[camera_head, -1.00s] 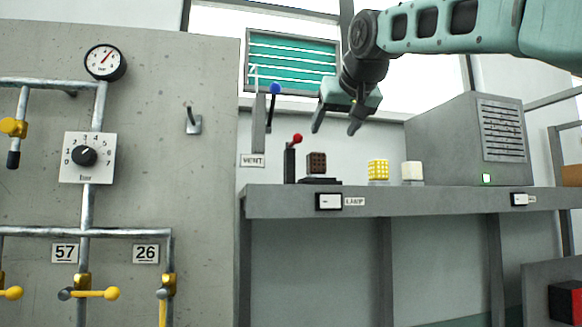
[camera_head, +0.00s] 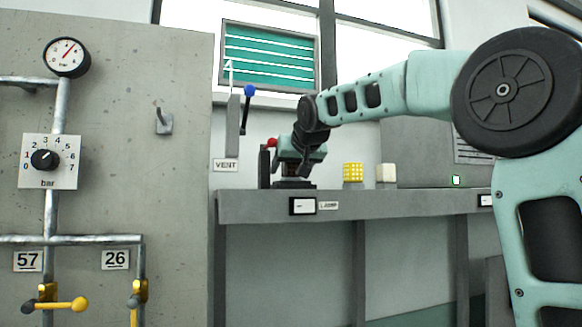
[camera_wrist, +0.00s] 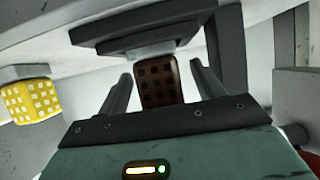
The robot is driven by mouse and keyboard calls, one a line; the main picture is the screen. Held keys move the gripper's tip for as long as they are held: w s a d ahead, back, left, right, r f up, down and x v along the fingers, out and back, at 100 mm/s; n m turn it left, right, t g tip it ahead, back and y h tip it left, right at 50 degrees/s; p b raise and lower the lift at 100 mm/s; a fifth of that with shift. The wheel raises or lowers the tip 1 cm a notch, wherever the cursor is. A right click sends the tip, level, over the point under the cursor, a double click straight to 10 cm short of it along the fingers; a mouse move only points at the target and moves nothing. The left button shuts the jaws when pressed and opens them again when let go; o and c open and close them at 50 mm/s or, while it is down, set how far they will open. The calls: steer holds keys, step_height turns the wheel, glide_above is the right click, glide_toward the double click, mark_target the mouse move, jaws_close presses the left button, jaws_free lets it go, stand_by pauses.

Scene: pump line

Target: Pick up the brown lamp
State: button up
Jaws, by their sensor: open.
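The brown lamp (camera_wrist: 159,82) is a dark brown block with a grid of darker squares, sitting on a dark base (camera_wrist: 140,38) in the wrist view. My gripper (camera_wrist: 158,82) is open, with one finger on each side of the lamp and a visible gap to each finger. In the head view my gripper (camera_head: 290,165) is at the shelf and hides the lamp. The base (camera_head: 293,184) shows beneath it.
A yellow gridded block (camera_head: 353,172) and a white block (camera_head: 386,173) stand on the shelf (camera_head: 400,205) to the right. A red-knobbed lever (camera_head: 265,165) stands close on the left. A blue-knobbed lever (camera_head: 248,92) is on the wall above. The yellow block also shows in the wrist view (camera_wrist: 30,100).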

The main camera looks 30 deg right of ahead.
steer(key=shift+x, duration=1.1)
steer(key=c, duration=1.1)
